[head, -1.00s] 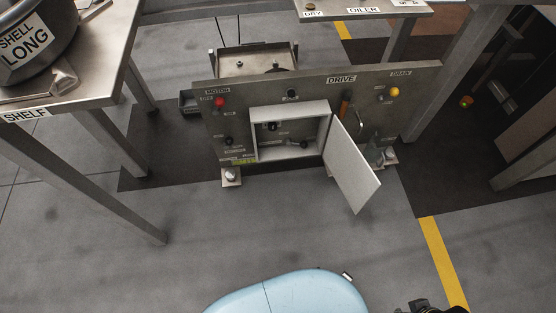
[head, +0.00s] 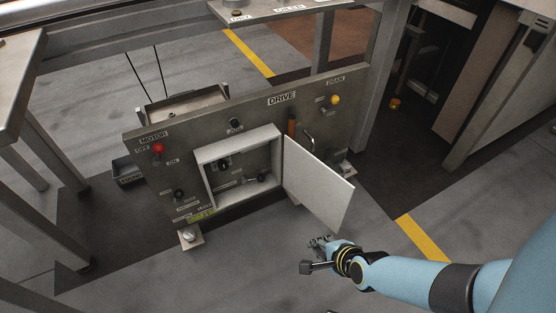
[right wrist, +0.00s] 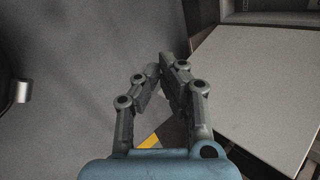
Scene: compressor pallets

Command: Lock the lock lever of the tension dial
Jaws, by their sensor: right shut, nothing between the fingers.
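The grey DRIVE panel (head: 262,112) has a recessed box (head: 236,143) with its door (head: 318,185) swung open to the right. Inside the box are a dark knob (head: 224,165) and a small dark lever-like part (head: 263,177). Another dark knob (head: 179,194) sits outside, at the panel's lower left. The labels are too small to tell which is the tension dial or its lock lever. My right gripper (head: 318,241) is shut and empty, in front of and below the door. In the right wrist view its fingertips (right wrist: 161,67) are left of the door (right wrist: 255,90). My left gripper is out of view.
A metal table (head: 18,85) stands at the left. The open door juts toward me. The floor in front of the panel is clear.

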